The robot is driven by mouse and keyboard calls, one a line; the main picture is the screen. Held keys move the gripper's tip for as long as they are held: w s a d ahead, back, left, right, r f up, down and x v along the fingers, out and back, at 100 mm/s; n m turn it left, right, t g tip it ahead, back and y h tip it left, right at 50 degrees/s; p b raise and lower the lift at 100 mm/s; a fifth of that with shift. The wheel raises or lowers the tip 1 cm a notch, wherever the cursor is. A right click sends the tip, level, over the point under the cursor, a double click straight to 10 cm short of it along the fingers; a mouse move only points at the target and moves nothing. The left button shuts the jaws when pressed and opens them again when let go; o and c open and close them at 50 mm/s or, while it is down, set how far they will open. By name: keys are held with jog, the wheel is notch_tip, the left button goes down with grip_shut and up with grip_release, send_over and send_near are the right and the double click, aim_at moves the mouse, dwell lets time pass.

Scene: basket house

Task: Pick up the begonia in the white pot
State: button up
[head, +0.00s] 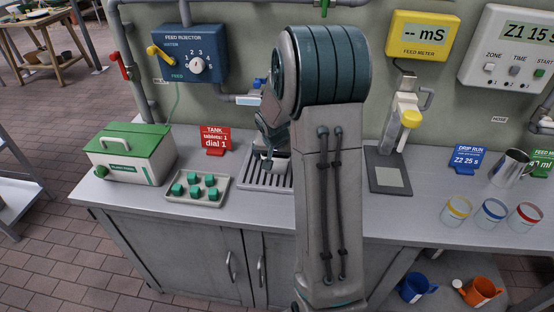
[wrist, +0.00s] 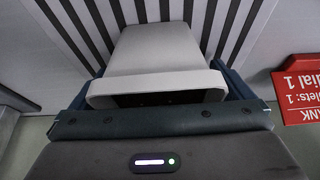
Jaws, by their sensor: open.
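I see no begonia and no white pot in either view. My gripper (head: 268,150) is open and low over the slatted drain grate (head: 262,181), left of my upright arm. The grate's dark slats (wrist: 230,25) also fill the top of the wrist view. A pale grey, blunt block (wrist: 160,55) shows between the dark blue sides of the gripper in the wrist view. I cannot tell whether it is part of my gripper or a separate thing. My arm hides the middle of the counter and part of the wall.
On the counter (head: 230,215), left of the grate, are a tray (head: 170,198) of green cubes, a green-lidded box (head: 130,155) and a red tank sign (head: 216,139). Right are a dark scale-like plate (head: 389,179), several banded cups and a metal jug (head: 511,168).

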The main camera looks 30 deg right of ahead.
jog(key=c, duration=1.2)
jog(key=shift+r, duration=0.15)
